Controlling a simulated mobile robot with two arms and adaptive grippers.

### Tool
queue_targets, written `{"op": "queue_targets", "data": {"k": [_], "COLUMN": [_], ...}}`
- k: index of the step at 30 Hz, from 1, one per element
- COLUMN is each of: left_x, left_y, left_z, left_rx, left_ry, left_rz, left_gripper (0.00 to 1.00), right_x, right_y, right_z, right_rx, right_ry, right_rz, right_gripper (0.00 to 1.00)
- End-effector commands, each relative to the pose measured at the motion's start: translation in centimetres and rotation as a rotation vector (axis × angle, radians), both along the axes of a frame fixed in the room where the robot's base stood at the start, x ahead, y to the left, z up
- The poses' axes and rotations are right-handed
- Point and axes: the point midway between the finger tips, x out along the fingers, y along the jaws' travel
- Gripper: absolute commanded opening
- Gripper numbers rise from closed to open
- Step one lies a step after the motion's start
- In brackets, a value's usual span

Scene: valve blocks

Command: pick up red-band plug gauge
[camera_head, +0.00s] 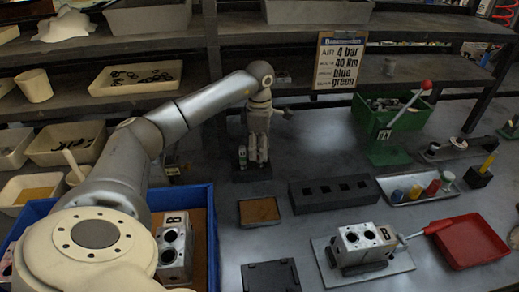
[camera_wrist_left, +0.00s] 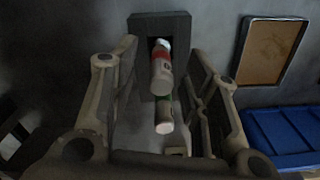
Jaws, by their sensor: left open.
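The red-band plug gauge (camera_wrist_left: 161,72) is a pale cylinder with a red band near its top, standing in a dark block (camera_wrist_left: 149,26) in the left wrist view. A second pale gauge (camera_wrist_left: 164,117) with some green stands just below it in that view. My left gripper (camera_head: 257,153) is open and pointing down over the dark block (camera_head: 252,174) in the head view. In the left wrist view its fingers are on either side of the gauges; I cannot tell whether they touch. The red-band gauge is hidden by the gripper in the head view. My right gripper is not in view.
A cork-topped tray (camera_head: 259,211) and a long black block with square holes (camera_head: 335,192) are close by. A blue crate (camera_head: 213,235) holds a metal valve block (camera_head: 172,250). Another valve block (camera_head: 362,243) is clamped at the front. A red tray (camera_head: 468,240) is at right.

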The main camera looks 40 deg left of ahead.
Motion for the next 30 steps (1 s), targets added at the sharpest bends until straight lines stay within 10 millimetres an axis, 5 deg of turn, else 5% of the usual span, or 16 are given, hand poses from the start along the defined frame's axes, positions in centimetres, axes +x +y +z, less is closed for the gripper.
{"op": "queue_targets", "data": {"k": [8,18,30], "left_x": [0.00,0.00,0.06], "left_y": [0.00,0.00,0.01], "left_z": [-0.33,-0.31,0.11], "left_rx": [0.001,0.000,0.000], "left_ry": [-0.001,0.000,-0.003], "left_rz": [0.000,0.000,0.000], "left_gripper": [0.42,0.00,0.00], "right_x": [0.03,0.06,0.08], "right_y": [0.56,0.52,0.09], "right_z": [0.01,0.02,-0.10], "right_rx": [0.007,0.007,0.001], "right_ry": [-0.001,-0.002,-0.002], "right_rz": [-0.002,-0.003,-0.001], "right_gripper": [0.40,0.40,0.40]}}
